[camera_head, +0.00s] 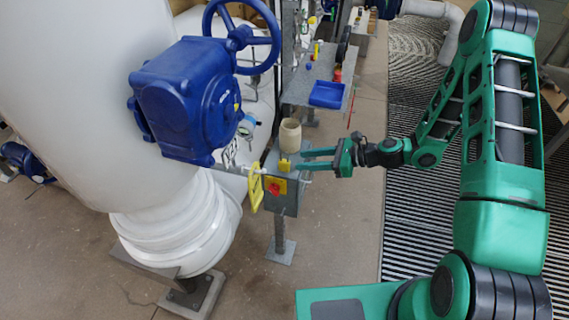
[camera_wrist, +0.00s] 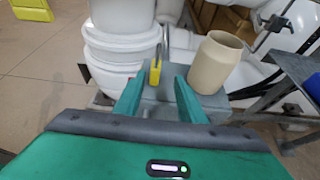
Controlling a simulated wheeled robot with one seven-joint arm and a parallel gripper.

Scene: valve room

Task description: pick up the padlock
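The padlock (camera_head: 285,166) is a small yellow block on a grey stand (camera_head: 279,207) in the head view. In the wrist view the yellow padlock (camera_wrist: 155,73) stands upright on the grey top, just beyond and roughly between my fingertips. My gripper (camera_head: 301,160) has green fingers reaching in from the right toward the padlock. In the wrist view my gripper (camera_wrist: 158,87) is open, with a clear gap between the fingers and nothing held. Whether a finger touches the padlock cannot be told.
A beige cup (camera_head: 290,136) stands close behind the padlock, right of it in the wrist view (camera_wrist: 216,62). A blue valve (camera_head: 185,100) and white pipe (camera_head: 75,100) are left.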

